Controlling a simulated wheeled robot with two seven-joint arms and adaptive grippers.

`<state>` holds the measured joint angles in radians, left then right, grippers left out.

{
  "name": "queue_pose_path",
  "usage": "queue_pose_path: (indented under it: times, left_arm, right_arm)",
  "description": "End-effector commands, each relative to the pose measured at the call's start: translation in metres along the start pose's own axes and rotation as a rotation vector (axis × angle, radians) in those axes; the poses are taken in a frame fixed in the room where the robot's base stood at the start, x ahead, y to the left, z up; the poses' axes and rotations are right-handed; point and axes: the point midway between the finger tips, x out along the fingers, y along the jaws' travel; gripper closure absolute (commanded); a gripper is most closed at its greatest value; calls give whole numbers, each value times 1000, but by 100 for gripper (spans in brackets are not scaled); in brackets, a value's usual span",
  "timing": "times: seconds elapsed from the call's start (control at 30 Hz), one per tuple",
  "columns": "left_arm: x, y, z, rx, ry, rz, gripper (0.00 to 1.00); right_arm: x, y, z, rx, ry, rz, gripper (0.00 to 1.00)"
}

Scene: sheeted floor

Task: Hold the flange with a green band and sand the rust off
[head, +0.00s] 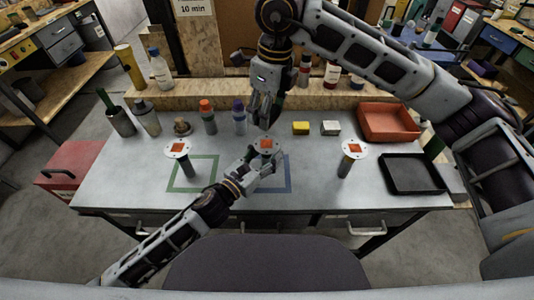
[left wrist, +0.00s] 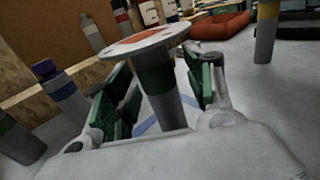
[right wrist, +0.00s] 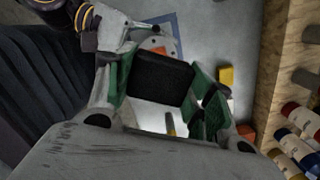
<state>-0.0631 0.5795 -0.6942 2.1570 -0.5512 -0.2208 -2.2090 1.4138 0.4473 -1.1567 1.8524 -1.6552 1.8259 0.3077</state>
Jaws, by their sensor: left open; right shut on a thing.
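The flange with a green band (left wrist: 154,78) stands upright on the table, its pale disc (head: 275,150) topped by an orange-red rust patch. My left gripper (head: 264,162) is open, with its green-padded fingers on either side of the stem, below the disc; I cannot tell if they touch it. My right gripper (head: 266,115) is shut on a black block (right wrist: 160,77), above and behind the flange. The block hides part of the disc in the right wrist view and is clear of it in the left wrist view.
Other rust-patched flanges stand at left (head: 187,165) and right (head: 347,167), the right one yellow-banded. Green (head: 172,187) and blue (head: 288,187) outlines mark the table. Bottles, a yellow block (head: 300,128), a red bin (head: 388,123) and a black tray (head: 413,175) stand around.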

Motion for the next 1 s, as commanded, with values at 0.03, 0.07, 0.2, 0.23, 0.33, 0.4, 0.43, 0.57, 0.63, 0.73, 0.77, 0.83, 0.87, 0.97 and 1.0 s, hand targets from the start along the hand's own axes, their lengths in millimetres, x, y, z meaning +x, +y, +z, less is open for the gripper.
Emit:
queue_pose_path:
  times: [0.03,0.07,0.2,0.23,0.33,0.4,0.43,0.57,0.63,0.73,0.77,0.83,0.87,0.97,1.0]
  left_arm:
    - [0,0,0,0,0,0,47]
    - [0,0,0,0,0,0,47]
    - [0,0,0,0,0,0,64]
    - [0,0,0,0,0,0,68]
    - [0,0,0,0,0,0,81]
    - [0,0,0,0,0,0,90]
    - [0,0,0,0,0,0,93]
    - [0,0,0,0,0,0,100]
    - [0,0,0,0,0,0,100]
    - [0,0,0,0,0,0,100]
    - [0,0,0,0,0,0,100]
    - [0,0,0,0,0,0,100]
    - [0,0,0,0,0,0,100]
    - [0,0,0,0,0,0,100]
    - [0,0,0,0,0,0,100]
  right_arm:
    - [0,0,0,0,0,0,66]
    - [0,0,0,0,0,0,66]
    - [0,0,0,0,0,0,66]
    - [0,0,0,0,0,0,66]
    - [0,0,0,0,0,0,66]
    - [0,0,0,0,0,0,66]
    - [0,0,0,0,0,0,66]
    - [0,0,0,0,0,0,66]
    - [2,0,0,0,0,1,66]
    - [8,0,-1,0,0,1,66]
    - [9,0,-1,0,0,1,66]
    - [10,0,-1,0,-1,1,66]
    - [10,0,-1,0,-1,1,66]
    - [10,0,-1,0,-1,0,66]
    - [10,0,-1,0,-1,0,66]
